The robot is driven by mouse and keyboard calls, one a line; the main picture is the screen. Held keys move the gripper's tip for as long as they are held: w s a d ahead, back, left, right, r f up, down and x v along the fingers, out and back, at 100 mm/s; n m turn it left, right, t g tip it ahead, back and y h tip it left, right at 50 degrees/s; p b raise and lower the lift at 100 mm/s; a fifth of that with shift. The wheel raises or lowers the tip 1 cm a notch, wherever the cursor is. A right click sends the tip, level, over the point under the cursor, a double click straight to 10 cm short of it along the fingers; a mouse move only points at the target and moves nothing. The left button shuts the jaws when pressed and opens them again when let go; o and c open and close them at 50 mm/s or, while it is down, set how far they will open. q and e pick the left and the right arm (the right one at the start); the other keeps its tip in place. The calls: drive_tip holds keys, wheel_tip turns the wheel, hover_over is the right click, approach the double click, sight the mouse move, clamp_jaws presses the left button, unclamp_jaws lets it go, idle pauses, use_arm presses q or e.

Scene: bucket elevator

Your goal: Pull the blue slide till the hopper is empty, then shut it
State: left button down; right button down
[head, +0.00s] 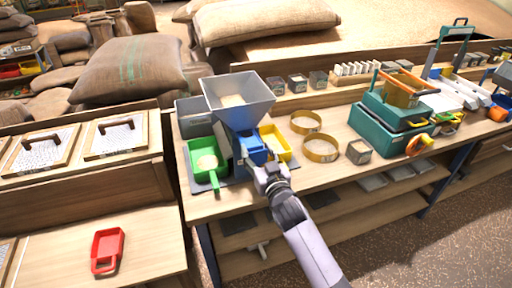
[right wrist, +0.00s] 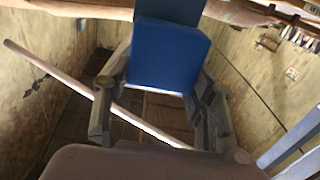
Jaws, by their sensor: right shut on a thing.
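The grey hopper (head: 250,92) stands on the bench at the middle, with some pale grain (head: 233,101) visible in its bottom. The blue slide (head: 256,150) is low on the hopper's front, and it shows as a blue block in the right wrist view (right wrist: 168,60). My right gripper (head: 265,170) is shut on the slide, with a finger on each side of it in the right wrist view. How far the slide is out is hard to tell. My left gripper is not in view.
A green scoop (head: 198,176) with pale grain sits left under the hopper, and a yellow tray (head: 277,150) sits right. Two brass rings (head: 321,149) and a small box (head: 358,152) lie further right. A teal box (head: 380,125) stands beyond. A red scoop (head: 107,248) lies front left.

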drive_tip(key=c, duration=1.1)
unclamp_jaws()
drive_tip(key=shift+s+f, duration=0.1)
drive_tip(key=shift+f, duration=0.1)
drive_tip(key=o, duration=0.4)
drive_tip(key=shift+s+d+r, duration=0.1)
drive_tip(key=shift+s+r, duration=0.05)
drive_tip(key=shift+r, duration=0.05)
drive_tip(key=shift+c, duration=0.2)
drive_tip(key=shift+o, duration=0.3)
drive_tip(key=v, duration=1.1)
drive_tip(key=shift+s, duration=0.35)
drive_tip(key=shift+d, duration=0.15)
